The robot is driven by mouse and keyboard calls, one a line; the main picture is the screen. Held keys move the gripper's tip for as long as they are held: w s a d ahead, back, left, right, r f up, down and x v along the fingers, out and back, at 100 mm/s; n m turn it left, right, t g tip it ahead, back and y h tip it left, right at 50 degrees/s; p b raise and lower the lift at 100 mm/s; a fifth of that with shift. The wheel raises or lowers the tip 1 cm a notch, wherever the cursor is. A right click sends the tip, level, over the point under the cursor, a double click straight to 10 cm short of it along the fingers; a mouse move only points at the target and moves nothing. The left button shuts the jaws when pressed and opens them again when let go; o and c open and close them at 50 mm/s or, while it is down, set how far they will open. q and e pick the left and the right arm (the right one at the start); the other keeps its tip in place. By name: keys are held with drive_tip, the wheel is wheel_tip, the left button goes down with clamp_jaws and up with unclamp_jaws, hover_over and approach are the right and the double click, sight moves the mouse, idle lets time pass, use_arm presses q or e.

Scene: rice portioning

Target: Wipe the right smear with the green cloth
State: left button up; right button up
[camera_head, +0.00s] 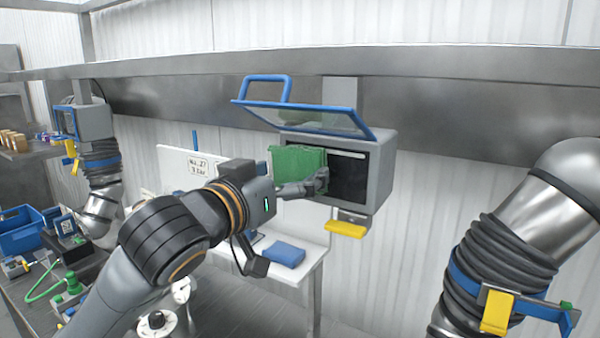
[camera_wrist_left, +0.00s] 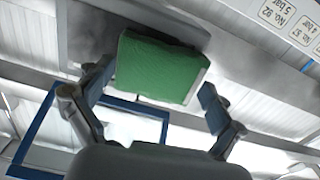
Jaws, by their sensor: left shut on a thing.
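The green cloth (camera_head: 298,160) is a thick folded pad in front of the left part of a grey wall box (camera_head: 378,165). My left gripper (camera_head: 318,182) is shut on it. In the left wrist view the green cloth (camera_wrist_left: 158,68) shows between the two fingers. The box has a dark front face (camera_head: 350,182) with a pale streak (camera_head: 347,155) near its top; I cannot tell if this is the right smear. The cloth hides the face's left part, and I cannot tell whether it touches the face. My right gripper is not in view.
A blue-framed clear flap (camera_head: 305,118) is raised above the box. A yellow tab (camera_head: 345,229) sticks out below it. A steel pipe (camera_head: 570,190) wrapped in black hose stands at the right. A blue folded item (camera_head: 283,254) lies on a white shelf (camera_head: 313,255) below.

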use_arm(q)
drive_tip(key=p+v, duration=0.1)
drive_tip(key=v, duration=0.5)
idle(0.5)
drive_tip(key=v, duration=0.3)
idle(0.4)
drive_tip(key=shift+w+d, duration=0.1)
